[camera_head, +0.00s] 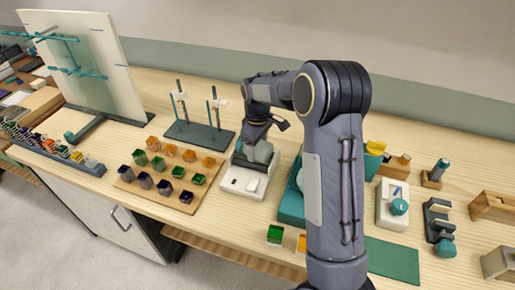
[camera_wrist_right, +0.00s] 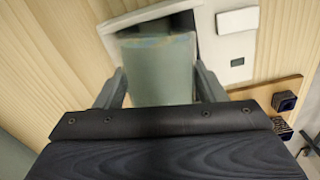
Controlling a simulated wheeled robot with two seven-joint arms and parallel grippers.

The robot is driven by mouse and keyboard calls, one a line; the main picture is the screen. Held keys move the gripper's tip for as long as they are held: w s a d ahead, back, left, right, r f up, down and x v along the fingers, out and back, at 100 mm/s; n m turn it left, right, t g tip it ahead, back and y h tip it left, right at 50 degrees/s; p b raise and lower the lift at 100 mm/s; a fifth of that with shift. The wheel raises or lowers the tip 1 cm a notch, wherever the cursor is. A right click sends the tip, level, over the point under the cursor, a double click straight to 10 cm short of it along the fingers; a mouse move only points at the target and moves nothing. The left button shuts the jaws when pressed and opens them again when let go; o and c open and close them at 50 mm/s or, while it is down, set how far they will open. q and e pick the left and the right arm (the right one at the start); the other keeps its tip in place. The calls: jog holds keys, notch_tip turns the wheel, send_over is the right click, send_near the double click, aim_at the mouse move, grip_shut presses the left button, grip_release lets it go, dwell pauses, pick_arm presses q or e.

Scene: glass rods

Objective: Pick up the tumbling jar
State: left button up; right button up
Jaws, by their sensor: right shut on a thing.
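In the head view the jar (camera_head: 262,153) shows partly below my right gripper (camera_head: 256,146), over the back of a white base (camera_head: 236,190). My right gripper is shut on the jar. The white base also shows behind the jar in the right wrist view (camera_wrist_right: 222,48). I cannot tell whether the jar touches the base. My left gripper is not in view.
A wooden board (camera_head: 128,183) with several coloured cubes lies left of the white base. A dark stand (camera_head: 199,134) with upright rods is behind it. A teal block (camera_head: 292,205) stands right of the base, partly hidden by my right arm. A green mat (camera_head: 395,262) lies front right.

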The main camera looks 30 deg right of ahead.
jog(key=shift+r, duration=0.2)
jog(key=shift+r, duration=0.65)
jog(key=s+a+r+b, duration=0.1)
jog(key=a+r+b, duration=0.1)
jog(key=a+r, duration=0.9)
jog(key=shift+s+a+r, duration=0.2)
jog(key=shift+s+a, duration=0.05)
jog(key=shift+a, duration=1.2)
jog(key=shift+s, duration=0.1)
